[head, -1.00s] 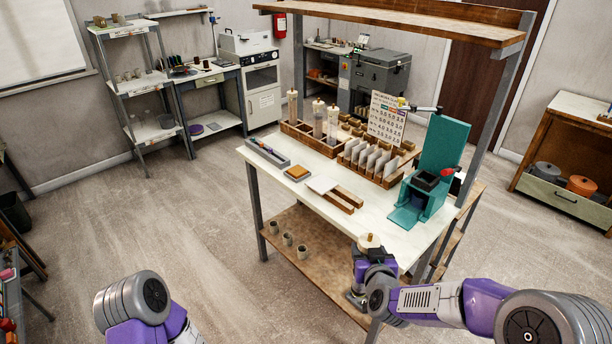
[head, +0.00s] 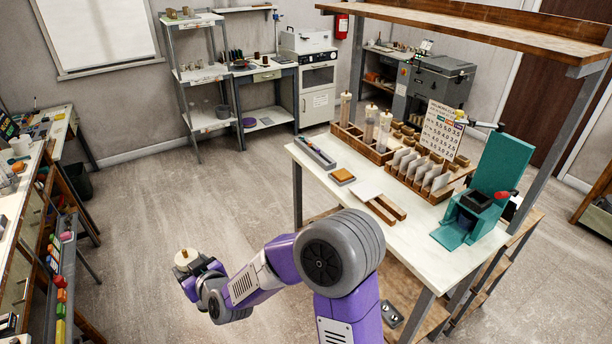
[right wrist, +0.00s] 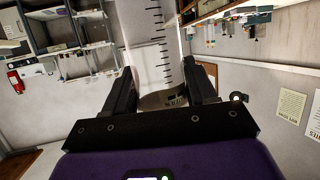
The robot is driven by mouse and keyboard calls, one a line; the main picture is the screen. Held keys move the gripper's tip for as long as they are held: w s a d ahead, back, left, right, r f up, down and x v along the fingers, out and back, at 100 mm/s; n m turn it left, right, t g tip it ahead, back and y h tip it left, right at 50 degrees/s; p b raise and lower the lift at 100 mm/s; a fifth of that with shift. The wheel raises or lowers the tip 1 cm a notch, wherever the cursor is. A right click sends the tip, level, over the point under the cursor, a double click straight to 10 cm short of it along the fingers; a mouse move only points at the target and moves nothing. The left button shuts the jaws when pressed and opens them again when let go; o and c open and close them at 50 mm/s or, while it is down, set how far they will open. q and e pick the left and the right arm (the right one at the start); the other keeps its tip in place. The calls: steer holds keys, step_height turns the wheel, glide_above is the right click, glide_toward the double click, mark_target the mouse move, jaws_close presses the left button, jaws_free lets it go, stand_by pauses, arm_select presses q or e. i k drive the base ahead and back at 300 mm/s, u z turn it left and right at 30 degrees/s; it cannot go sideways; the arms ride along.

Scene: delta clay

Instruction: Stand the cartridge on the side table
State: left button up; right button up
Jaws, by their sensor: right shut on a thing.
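My right gripper (head: 200,268) is shut on a cartridge, a clear tube with black graduation marks (right wrist: 155,45) and a cream cap (head: 185,257). In the head view it is held over open floor, left of the workbench. In the right wrist view the tube sits between the two fingers (right wrist: 162,92). In the head view only the cap end shows well; the gripper and arm hide the rest. I cannot tell for certain which table is the side table; a white-topped bench (head: 54,128) stands at the left. My left gripper is out of view.
The white workbench (head: 318,180) at right holds a wooden rack (head: 350,139) of similar tubes, a card rack and a teal press (head: 490,195). A grey shelf (head: 208,122) stands at the back. The floor between is clear.

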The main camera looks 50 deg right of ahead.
mark_target(407, 228)
steer(key=u, duration=1.05)
steer(key=k, duration=1.4)
steer(key=z, duration=1.85)
